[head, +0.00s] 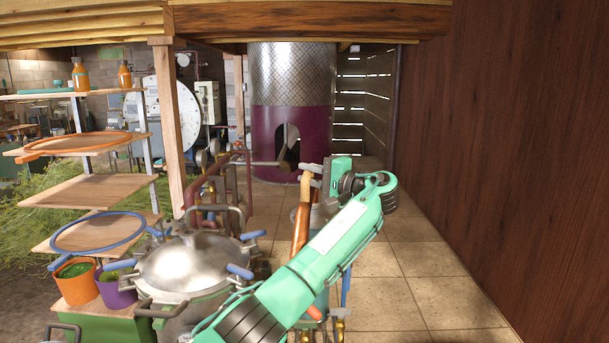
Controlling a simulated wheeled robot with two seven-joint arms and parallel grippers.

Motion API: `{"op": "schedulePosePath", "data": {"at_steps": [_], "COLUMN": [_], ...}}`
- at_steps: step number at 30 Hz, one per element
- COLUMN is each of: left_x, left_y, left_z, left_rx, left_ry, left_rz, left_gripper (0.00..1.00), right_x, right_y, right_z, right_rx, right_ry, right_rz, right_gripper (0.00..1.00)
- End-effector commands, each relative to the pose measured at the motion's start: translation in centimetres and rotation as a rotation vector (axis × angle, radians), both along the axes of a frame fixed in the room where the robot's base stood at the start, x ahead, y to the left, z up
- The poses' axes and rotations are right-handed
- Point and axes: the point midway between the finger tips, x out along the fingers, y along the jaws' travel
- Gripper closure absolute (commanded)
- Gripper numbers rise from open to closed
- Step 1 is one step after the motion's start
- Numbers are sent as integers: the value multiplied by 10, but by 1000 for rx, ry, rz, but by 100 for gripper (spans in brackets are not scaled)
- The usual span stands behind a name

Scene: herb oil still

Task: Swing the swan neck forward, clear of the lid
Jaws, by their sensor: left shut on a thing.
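The pot's domed silver lid (190,262) sits at the lower left, with blue-handled clamps around its rim and nothing lying over its top. A copper-coloured pipe, which looks like the swan neck (301,222), stands to the right of the lid, apart from it in the picture. My left arm reaches up across the lower middle. My left gripper (313,174) is at the top of this pipe, its grey fingers shut on it; the exact grip is small and partly hidden. My arm covers the pipe's lower part. My right gripper is not in view.
Dark red pipes (242,180) and gauges stand behind the pot. Shelves (90,189) with hoops and bottles are at the left, above orange and purple pots. A tall metal column (291,75) stands behind. The tiled floor (440,262) at the right is clear, up to a brown wall (510,130).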

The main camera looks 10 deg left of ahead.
Motion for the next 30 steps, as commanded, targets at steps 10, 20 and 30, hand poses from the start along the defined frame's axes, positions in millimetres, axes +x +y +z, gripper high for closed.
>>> {"op": "schedulePosePath", "data": {"at_steps": [10, 20, 30], "left_x": [0, 0, -9], "left_y": [-8, -5, -29], "left_z": [-1, 0, -4], "left_rx": [1, 1, 1], "left_ry": [1, 1, 0], "left_rz": [-12, -8, -9], "left_gripper": [100, 59, 59], "right_x": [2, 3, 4], "right_y": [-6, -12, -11], "right_z": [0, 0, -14], "right_rx": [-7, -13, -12], "right_ry": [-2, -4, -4], "right_rz": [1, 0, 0], "right_gripper": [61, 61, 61]}}
